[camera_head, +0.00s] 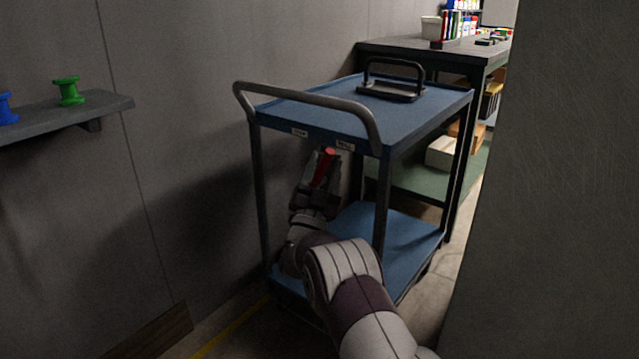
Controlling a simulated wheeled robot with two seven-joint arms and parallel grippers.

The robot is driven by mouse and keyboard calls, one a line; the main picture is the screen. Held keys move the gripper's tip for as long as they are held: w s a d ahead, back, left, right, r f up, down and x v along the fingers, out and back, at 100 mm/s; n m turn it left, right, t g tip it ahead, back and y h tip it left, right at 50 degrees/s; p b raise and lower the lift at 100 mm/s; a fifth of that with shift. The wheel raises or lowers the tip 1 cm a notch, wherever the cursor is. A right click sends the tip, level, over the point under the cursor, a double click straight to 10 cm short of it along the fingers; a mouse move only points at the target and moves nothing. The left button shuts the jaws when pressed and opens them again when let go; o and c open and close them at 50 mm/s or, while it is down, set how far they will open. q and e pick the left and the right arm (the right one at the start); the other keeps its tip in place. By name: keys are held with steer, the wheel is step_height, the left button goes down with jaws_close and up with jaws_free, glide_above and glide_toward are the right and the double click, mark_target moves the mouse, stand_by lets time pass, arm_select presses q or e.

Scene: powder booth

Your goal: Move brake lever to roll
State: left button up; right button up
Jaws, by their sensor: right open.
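The blue cart (310,112) stands against the wall, with a grey push handle at its near end. The red brake lever (326,164) is just under the top shelf's near edge, below two small pale labels. It is closer to the right label (345,145) than to the left label (299,132); their print is too small to read surely. My right gripper (321,172) is open at the lever, its fingers close around it. Whether they touch it cannot be told, and the gripper partly hides the lever. My left gripper is out of view.
A black handled object (392,85) rests on the cart's top. A dark workbench (430,48) with bins and boxes stands behind. A wall shelf (105,104) with green and blue spools is at left. A grey panel (550,180) closes off the right side.

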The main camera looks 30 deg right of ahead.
steer(key=p+v, duration=0.2)
steer(key=v, duration=0.8)
steer(key=shift+s+a+f+p, duration=0.2)
steer(key=shift+a+f+p, duration=0.05)
steer(key=shift+p, duration=0.05)
